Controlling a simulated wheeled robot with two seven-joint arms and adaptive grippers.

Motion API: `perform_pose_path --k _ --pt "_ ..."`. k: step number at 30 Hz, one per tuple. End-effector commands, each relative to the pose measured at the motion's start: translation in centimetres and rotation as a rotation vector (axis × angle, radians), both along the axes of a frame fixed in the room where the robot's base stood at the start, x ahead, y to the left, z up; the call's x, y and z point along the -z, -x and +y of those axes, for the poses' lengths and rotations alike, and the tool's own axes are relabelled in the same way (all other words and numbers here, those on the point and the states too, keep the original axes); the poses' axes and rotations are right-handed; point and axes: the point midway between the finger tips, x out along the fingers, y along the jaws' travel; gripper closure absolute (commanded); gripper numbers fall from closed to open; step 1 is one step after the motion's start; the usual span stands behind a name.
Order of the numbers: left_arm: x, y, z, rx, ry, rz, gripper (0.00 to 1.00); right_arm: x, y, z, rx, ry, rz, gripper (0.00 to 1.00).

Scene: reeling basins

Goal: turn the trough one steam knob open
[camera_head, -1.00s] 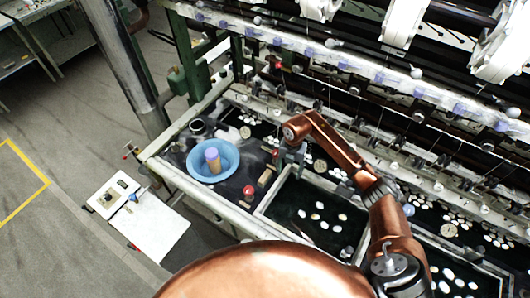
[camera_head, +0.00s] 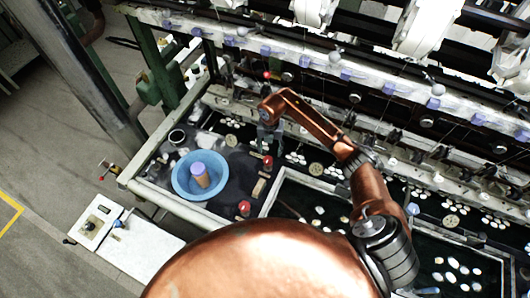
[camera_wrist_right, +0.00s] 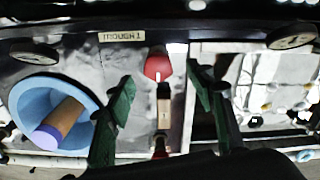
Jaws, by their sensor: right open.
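A red knob (camera_head: 267,162) stands on the dark panel right of the blue basin, and a second red knob (camera_head: 244,208) sits nearer me. In the right wrist view a red knob (camera_wrist_right: 158,65) with a pale pointer shows between the fingertips, apart from both, and another red knob (camera_wrist_right: 160,148) is partly hidden at the bottom. I cannot tell for sure which is the trough one steam knob. My right gripper (camera_head: 269,139) hangs over the panel, just beyond the farther knob; its open green fingers show in the wrist view (camera_wrist_right: 160,78). My left gripper is out of view.
A blue basin (camera_head: 182,190) holding a purple-topped tan cylinder (camera_head: 200,175) stands left of the knobs. A dark water trough (camera_head: 300,182) is to the right. Machine rails and rods run behind.

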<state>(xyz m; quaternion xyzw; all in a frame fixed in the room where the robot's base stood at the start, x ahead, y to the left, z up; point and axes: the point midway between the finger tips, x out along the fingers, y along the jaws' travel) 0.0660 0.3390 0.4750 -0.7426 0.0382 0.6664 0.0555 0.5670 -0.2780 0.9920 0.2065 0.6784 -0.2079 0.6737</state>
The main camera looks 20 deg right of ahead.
Motion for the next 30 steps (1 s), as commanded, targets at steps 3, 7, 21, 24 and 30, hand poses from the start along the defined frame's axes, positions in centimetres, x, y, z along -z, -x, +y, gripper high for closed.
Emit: perform_pose_path --k 3,7,21,24,30 --pt "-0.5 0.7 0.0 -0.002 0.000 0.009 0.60 1.8 -0.2 0.8 -0.011 -0.003 0.004 0.50" --pt "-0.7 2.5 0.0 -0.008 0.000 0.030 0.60 4.0 -0.4 1.1 -0.016 -0.002 0.005 0.50" --pt "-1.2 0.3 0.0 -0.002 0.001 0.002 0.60 6.6 -0.5 0.9 -0.016 -0.001 0.002 0.50" --pt "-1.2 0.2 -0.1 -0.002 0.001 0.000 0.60 6.6 -0.4 0.8 -0.015 -0.001 0.001 0.52" --pt "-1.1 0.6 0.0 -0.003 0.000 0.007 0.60 6.6 -0.4 0.8 -0.014 0.000 0.002 0.66"
